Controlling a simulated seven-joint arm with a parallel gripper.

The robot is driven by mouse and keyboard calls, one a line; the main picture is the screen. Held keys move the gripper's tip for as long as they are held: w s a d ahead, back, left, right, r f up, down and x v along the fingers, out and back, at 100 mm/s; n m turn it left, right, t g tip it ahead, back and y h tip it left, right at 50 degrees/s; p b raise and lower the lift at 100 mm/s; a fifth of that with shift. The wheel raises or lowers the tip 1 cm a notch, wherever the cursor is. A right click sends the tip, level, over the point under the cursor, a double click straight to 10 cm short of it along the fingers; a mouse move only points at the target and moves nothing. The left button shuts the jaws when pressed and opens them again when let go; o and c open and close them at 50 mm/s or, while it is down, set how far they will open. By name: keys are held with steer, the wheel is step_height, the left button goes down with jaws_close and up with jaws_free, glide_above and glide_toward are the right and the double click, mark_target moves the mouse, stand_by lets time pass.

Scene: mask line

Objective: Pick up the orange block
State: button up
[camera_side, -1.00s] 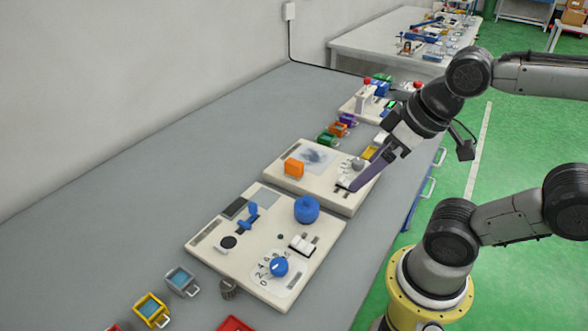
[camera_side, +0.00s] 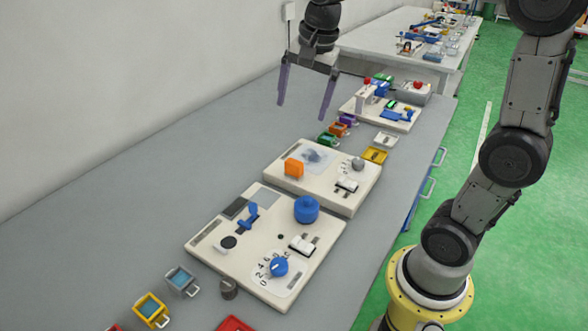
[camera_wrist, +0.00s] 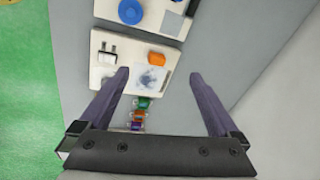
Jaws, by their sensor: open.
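The orange block (camera_side: 293,167) sits on the left part of the farther cream panel (camera_side: 325,188), beside a grey patch. My gripper (camera_side: 302,112) is open and empty, fingers pointing down, in the air above and beyond the block in the side view. In the wrist view the orange block (camera_wrist: 157,58) lies on the panel past the fingertips, between their lines. Both purple fingers of my gripper (camera_wrist: 158,80) are wide apart there. Nothing covers the block in either view.
A nearer panel (camera_side: 215,262) carries a blue knob (camera_side: 306,209), a lever and a dial. Small coloured bins (camera_side: 332,138) stand beyond the farther panel, with another panel (camera_side: 395,120) behind them. The grey table is bare along the wall.

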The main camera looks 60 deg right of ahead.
steer(key=w+d+f+m+g, duration=0.2)
steer(key=w+d+f, duration=0.3)
steer(key=w+f, duration=0.15)
glide_above(294, 162)
steer(key=shift+m+g, duration=0.3)
steer(key=f, duration=1)
steer(key=shift+d+f, duration=0.25)
steer(key=shift+a+f, duration=0.15)
steer(key=shift+f, duration=3.05)
steer(key=c, duration=1.4)
steer(key=shift+c, duration=0.2)
steer(key=shift+r, duration=0.15)
